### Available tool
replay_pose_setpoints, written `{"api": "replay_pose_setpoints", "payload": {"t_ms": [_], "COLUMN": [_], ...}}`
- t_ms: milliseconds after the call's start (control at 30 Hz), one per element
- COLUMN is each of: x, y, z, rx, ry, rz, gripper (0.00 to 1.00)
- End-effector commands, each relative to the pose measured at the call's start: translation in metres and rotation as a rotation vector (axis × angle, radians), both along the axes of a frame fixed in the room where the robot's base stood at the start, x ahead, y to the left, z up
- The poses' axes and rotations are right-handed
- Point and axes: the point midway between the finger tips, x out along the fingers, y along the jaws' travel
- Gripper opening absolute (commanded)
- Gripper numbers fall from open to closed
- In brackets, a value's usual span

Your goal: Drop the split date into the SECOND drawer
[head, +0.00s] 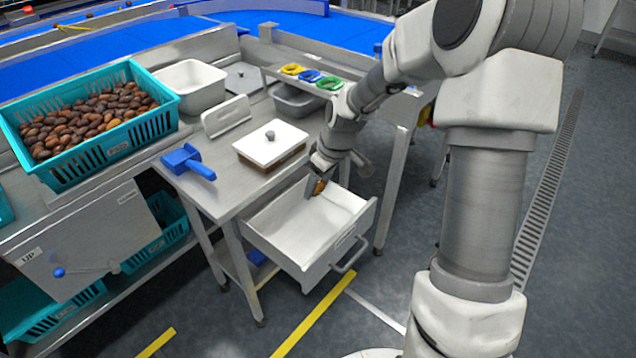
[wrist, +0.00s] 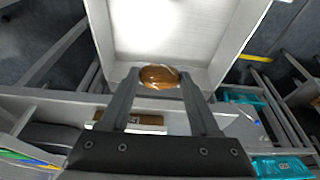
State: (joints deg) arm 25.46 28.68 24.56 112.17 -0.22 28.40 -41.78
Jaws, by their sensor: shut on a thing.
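A brown, glossy date (wrist: 159,76) is held between the two fingertips of my gripper (wrist: 158,82) in the wrist view. In the head view the date (head: 319,187) shows as a small brown spot at the tip of my gripper (head: 316,184). I cannot tell from here whether its skin is split. A white-lined metal drawer (head: 291,233) is pulled out below the table, and no date shows inside it. The gripper and date are over the drawer's back part, near the table edge. The drawer's inside (wrist: 165,30) also fills the top of the wrist view. I cannot read a label on it.
A teal crate (head: 92,165) full of dates stands at the left. A lidded white-topped box (head: 272,145), a blue scoop (head: 188,161) and a white stand (head: 226,116) are on the steel table. Floor in front of the drawer is clear, with yellow line markings.

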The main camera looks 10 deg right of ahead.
Motion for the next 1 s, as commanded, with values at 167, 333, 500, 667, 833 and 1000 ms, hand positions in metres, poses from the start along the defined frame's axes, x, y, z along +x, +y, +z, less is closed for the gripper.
{"api": "replay_pose_setpoints", "payload": {"t_ms": [167,333,500,667,833,1000], "x": [0.0,-0.001,0.0,0.0,0.0,0.0], "y": [0.0,0.0,0.0,0.0,0.0,0.0], "z": [-0.02,-0.041,-0.055,-0.056,-0.055,-0.055], "rx": [0.0,0.0,-0.001,0.0,-0.001,-0.001], "ry": [0.001,0.001,0.001,0.0,0.001,0.001], "rz": [0.0,0.0,0.0,0.0,0.0,0.0], "gripper": [0.43,0.43,0.43,0.43,0.43,0.93]}}
